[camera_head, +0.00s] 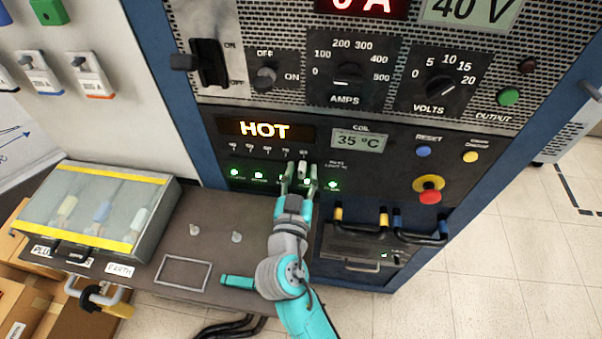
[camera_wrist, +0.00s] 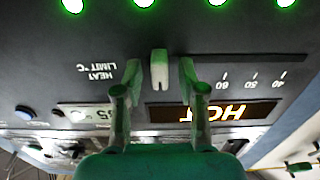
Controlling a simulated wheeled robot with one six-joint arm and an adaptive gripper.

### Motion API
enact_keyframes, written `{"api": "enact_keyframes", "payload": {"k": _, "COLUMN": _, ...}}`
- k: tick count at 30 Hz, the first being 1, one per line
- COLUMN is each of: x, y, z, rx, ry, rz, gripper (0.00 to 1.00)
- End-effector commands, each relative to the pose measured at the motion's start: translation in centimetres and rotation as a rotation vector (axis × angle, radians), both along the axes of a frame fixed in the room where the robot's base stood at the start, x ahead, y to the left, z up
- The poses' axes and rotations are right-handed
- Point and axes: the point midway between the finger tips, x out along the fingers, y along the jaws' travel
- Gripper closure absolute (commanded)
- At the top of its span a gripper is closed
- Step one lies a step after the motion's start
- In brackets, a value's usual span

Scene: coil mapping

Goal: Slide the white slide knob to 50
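The white slide knob (camera_wrist: 158,70) sits at the high end of the heat limit scale (camera_wrist: 250,78), around the 80 mark and well away from 50. In the head view the knob (camera_head: 302,170) shows under the right-hand end of the number row. My gripper (camera_wrist: 159,72) is open, with one finger on each side of the knob and a visible gap on both sides. In the head view my gripper (camera_head: 300,181) is up against the panel and partly hides the scale's slot. The 70 and 80 marks are hidden by a finger in the wrist view.
A HOT display (camera_head: 265,130) and a coil readout (camera_head: 360,140) of 35 °C lie above the slider. A row of green lights (camera_head: 234,172) runs below it. A red emergency button (camera_head: 430,197) stands to the right, and a grey shelf (camera_head: 215,215) is at lower left.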

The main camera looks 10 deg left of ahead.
Motion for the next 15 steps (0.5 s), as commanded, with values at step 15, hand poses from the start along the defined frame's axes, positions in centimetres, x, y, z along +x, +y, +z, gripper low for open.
{"api": "enact_keyframes", "payload": {"k": 15, "x": 0.1, "y": 1.2, "z": 0.0, "rx": 0.001, "ry": 0.000, "rz": 0.003, "gripper": 1.00}}
